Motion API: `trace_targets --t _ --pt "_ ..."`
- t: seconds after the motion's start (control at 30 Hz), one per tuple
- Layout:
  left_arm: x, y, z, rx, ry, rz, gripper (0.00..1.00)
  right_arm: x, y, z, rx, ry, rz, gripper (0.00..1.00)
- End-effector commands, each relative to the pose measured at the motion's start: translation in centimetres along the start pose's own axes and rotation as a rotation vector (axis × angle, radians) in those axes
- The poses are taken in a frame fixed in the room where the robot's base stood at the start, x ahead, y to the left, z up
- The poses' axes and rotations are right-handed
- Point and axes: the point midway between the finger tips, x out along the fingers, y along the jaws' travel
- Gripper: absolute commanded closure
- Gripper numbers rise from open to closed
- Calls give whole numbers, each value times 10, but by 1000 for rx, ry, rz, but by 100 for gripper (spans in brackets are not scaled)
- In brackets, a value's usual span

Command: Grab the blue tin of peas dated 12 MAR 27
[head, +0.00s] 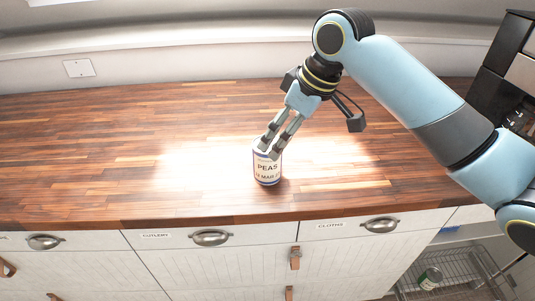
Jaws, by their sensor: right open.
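A tin (267,173) stands upright on the wooden counter, near its front edge. Its pale label with dark blue bands reads PEAS, with a date line below where MAR shows; the day and year are too small to read surely. My right gripper (269,150) reaches down from the upper right, open, with its fingertips at the top of the tin and overlapping its rim in the picture. I cannot tell whether they touch it. My left gripper is not in view.
The wooden counter (90,150) is clear around the tin. Drawers labelled CUTLERY and CLOTHS are below it. Another tin (430,278) is in a wire basket (455,272) at the lower right. A dark appliance (506,75) stands at the right back.

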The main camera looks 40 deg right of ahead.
Motion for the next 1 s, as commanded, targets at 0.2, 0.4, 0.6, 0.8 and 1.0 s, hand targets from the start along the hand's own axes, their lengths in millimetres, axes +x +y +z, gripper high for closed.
trace_targets --t 0.2,0.4,0.6,0.8,1.0 --pt "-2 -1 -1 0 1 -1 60 28 2 -6 -4 -1 -12 9" --pt "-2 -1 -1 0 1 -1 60 50 4 -7 -7 2 -8 9" --pt "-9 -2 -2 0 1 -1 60 73 8 -10 -4 0 -9 9" --pt "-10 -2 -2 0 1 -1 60 99 9 -10 -6 1 -7 9" --pt "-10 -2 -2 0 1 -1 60 103 9 -10 -8 2 -6 9"
